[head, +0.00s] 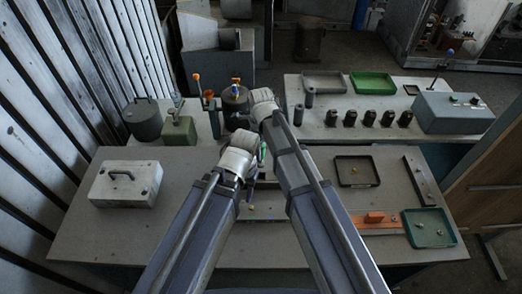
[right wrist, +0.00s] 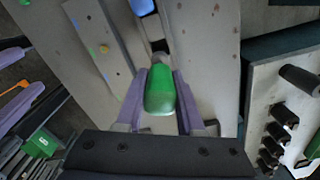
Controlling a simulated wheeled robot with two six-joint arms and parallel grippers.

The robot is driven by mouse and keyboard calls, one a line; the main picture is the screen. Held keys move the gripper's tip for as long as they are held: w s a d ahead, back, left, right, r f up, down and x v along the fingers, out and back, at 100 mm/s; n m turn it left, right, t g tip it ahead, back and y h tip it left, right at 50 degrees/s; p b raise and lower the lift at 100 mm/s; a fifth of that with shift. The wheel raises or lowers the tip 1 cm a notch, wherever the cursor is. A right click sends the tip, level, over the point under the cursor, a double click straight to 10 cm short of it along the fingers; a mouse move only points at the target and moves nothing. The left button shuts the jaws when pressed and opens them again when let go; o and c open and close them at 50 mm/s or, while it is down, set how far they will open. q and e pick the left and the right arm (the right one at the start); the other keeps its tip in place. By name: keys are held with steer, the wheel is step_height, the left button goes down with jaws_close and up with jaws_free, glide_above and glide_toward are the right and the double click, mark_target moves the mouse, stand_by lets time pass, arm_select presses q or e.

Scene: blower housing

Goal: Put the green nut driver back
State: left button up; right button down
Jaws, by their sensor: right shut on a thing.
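The green nut driver (right wrist: 160,92) shows by its green handle in the right wrist view. My right gripper (right wrist: 160,100) is shut on it, with a purple finger on each side of the handle. A small bit of green (head: 263,152) shows between my two arms in the head view, probably the same handle. The shaft and tip of the driver are hidden or too dark to tell. A narrow strip with coloured dots (right wrist: 95,40) lies beside the gripper. My left arm ends near the table's middle, and its fingers are not clear.
A white case (head: 125,184) stands on the left of the near table. A black tray (head: 357,171), an orange block (head: 375,217) and a green tray (head: 429,228) lie on the right. Several dark cylinders (head: 368,118) and a grey box (head: 452,112) stand on the far table.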

mark_target(261, 162)
arm_select(q)
step_height(261, 162, down, 6)
steer(key=b, duration=0.5)
arm_select(e)
steer(key=shift+f, duration=3.05)
arm_select(q)
steer(key=shift+f, duration=0.15)
steer(key=shift+f+b, duration=0.1)
steer(key=shift+b, duration=0.25)
arm_select(e)
steer(key=shift+f, duration=0.15)
arm_select(q)
steer(key=shift+f+b, duration=0.9)
arm_select(e)
steer(key=shift+f, duration=0.9)
arm_select(q)
steer(key=shift+f, duration=0.2)
arm_select(e)
steer(key=shift+f, duration=0.2)
arm_select(q)
steer(key=shift+f+b, duration=1.05)
steer(key=shift+b, duration=0.2)
arm_select(e)
steer(key=shift+f, duration=1.05)
